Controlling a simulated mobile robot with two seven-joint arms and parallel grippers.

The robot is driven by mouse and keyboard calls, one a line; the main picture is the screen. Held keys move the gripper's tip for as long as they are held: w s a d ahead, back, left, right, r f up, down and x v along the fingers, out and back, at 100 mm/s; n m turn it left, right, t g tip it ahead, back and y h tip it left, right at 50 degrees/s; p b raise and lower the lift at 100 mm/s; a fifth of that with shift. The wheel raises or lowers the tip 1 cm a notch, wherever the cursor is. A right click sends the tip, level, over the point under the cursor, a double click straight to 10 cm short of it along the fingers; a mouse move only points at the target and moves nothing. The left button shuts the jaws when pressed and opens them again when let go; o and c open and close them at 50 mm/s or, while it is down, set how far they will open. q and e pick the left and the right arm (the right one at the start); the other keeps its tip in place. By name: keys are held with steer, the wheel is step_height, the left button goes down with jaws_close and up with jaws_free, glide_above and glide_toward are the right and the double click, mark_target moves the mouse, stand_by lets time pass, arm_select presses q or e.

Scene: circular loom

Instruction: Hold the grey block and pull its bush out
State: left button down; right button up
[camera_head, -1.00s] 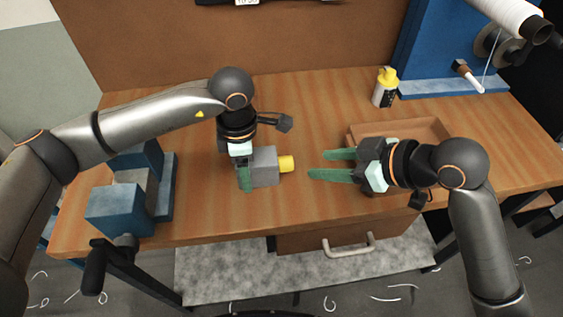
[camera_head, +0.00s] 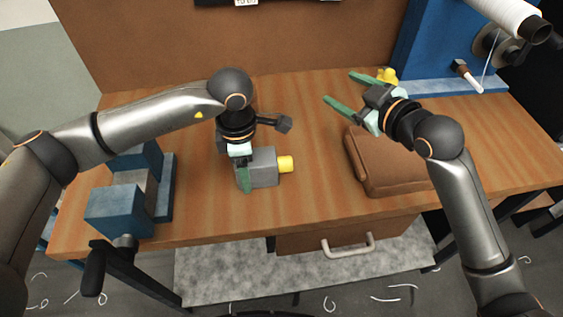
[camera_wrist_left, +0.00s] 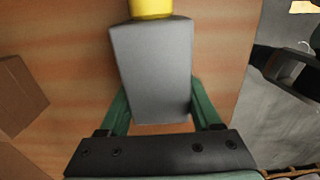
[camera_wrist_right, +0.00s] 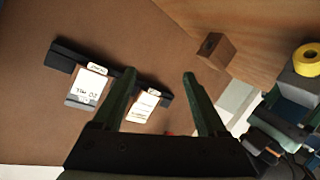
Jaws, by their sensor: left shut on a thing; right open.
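My left gripper (camera_head: 245,178) is shut on the grey block (camera_head: 265,167), just above the table's middle or resting on it; I cannot tell which. The yellow bush (camera_head: 286,164) sticks out of the block's right side. In the left wrist view the block (camera_wrist_left: 155,75) sits between the fingers, with the bush (camera_wrist_left: 151,8) at its far end. My right gripper (camera_head: 343,88) is open and empty, at the back right, well away from the bush. In the right wrist view, its spread fingers (camera_wrist_right: 161,80) point at the brown back panel; a yellow ring at the right edge looks like the bush (camera_wrist_right: 309,60).
A yellow-capped bottle (camera_head: 388,75) stands partly hidden behind my right gripper. A brown tray-like piece (camera_head: 385,185) lies at the right. A blue vise (camera_head: 120,208) is at the left. The blue loom stand (camera_head: 432,45) rises at the back right. Table between block and tray is clear.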

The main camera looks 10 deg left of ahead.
steer(key=w+d+r+n+t, duration=0.35)
steer(key=w+r+t, duration=0.25)
steer(key=w+r, duration=0.2)
steer(key=a+r+n+g+y, duration=0.2)
steer(key=a+r+n+y, duration=0.2)
steer(key=n+y, duration=0.85)
steer(key=n+g+h, duration=0.8)
steer(key=n+g, duration=1.3)
steer(key=n, duration=0.5)
glide_toward(285, 163)
steer(key=w+d, duration=0.2)
steer(key=d, duration=0.1)
steer(key=shift+w+d+r, duration=0.15)
steer(key=shift+w, duration=0.25)
steer(key=shift+s+a+f+g, duration=0.25)
steer(key=shift+s+a+g, duration=0.05)
steer(key=x, duration=1.1)
steer(key=shift+c, duration=0.2)
